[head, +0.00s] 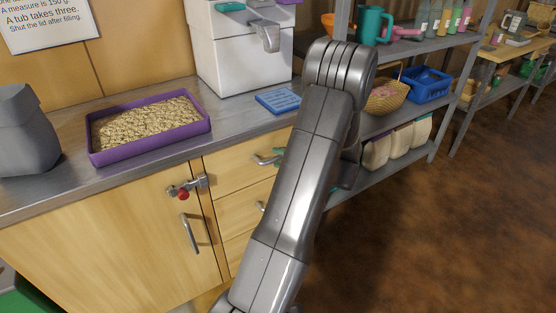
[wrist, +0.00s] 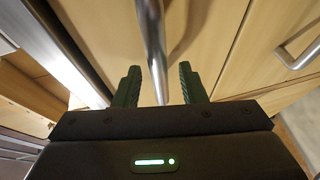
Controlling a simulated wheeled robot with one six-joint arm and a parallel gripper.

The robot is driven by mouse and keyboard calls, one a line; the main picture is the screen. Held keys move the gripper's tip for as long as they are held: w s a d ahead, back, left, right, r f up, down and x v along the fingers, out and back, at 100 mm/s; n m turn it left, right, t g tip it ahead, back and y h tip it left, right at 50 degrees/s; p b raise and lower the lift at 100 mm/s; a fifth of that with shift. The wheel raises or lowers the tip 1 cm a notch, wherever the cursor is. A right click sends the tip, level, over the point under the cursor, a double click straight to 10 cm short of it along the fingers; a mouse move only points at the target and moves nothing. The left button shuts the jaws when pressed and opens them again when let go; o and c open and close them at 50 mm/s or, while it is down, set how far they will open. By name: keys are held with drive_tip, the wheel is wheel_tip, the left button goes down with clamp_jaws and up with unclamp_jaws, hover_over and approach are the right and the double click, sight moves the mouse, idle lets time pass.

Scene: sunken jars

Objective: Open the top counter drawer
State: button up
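The top counter drawer (head: 232,163) is a pale wood front just under the metal counter; it looks shut. Its metal bar handle (head: 264,160) shows beside my gripper (head: 279,157), which is mostly hidden behind my arm in the head view. In the wrist view my gripper (wrist: 160,88) is open, with a green finger on each side of the handle (wrist: 153,45). The bar runs between the fingers, with a gap on both sides. Whether a finger touches it I cannot tell.
A lower drawer handle (wrist: 298,55) sits to the right in the wrist view. A cupboard door (head: 115,245) with a red-knobbed latch (head: 184,192) is left of the drawers. A purple tray (head: 150,147) of grain and a blue board (head: 278,101) lie on the counter. Shelves (head: 390,168) stand right.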

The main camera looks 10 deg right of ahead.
drive_tip(key=shift+w+a+f, duration=0.1)
drive_tip(key=shift+w+a, duration=0.35)
drive_tip(key=shift+w, duration=0.05)
clamp_jaws()
drive_tip(key=shift+s, duration=0.1)
drive_tip(key=s+d+p, duration=0.5)
drive_tip(key=s, duration=0.9)
drive_tip(key=s+d+p, duration=0.5)
drive_tip(key=s, duration=0.9)
drive_tip(key=shift+s+d+p, duration=0.15)
drive_tip(key=shift+p, duration=0.25)
unclamp_jaws()
